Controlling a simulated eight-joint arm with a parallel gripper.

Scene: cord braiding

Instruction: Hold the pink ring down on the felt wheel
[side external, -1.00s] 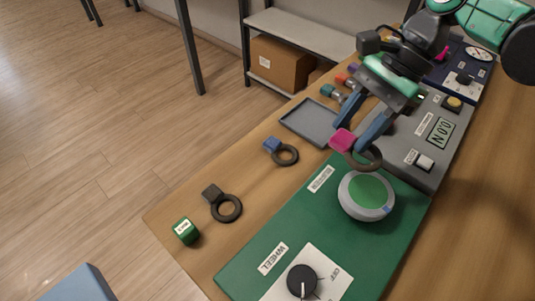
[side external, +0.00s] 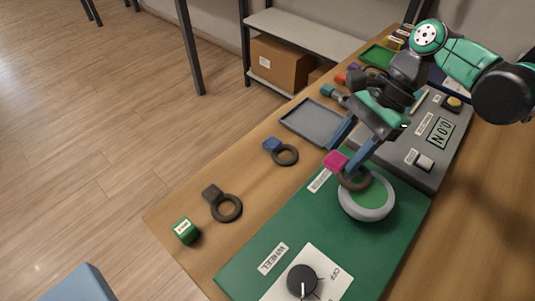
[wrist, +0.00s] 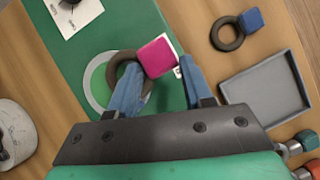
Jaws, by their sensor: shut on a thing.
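The pink ring is a dark ring (side external: 355,181) with a pink block (side external: 335,161) as its grip. My gripper (side external: 343,157) is shut on the pink block, one blue finger on each side, also in the wrist view (wrist: 158,80). The felt wheel (side external: 376,203) is a round green pad with a pale grey rim on the green board. The dark ring overlaps the upper-left part of the wheel in the side view. In the wrist view the ring (wrist: 117,66) lies over the wheel's green face (wrist: 99,84), partly behind a finger. I cannot tell whether they touch.
A black dial (side external: 302,280) sits at the board's near end. A grey box (side external: 428,140) with a force readout stands behind the wheel. A blue-block ring (side external: 285,155), a dark-block ring (side external: 228,208), a green cube (side external: 186,231) and a grey tray (side external: 312,123) lie to the left.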

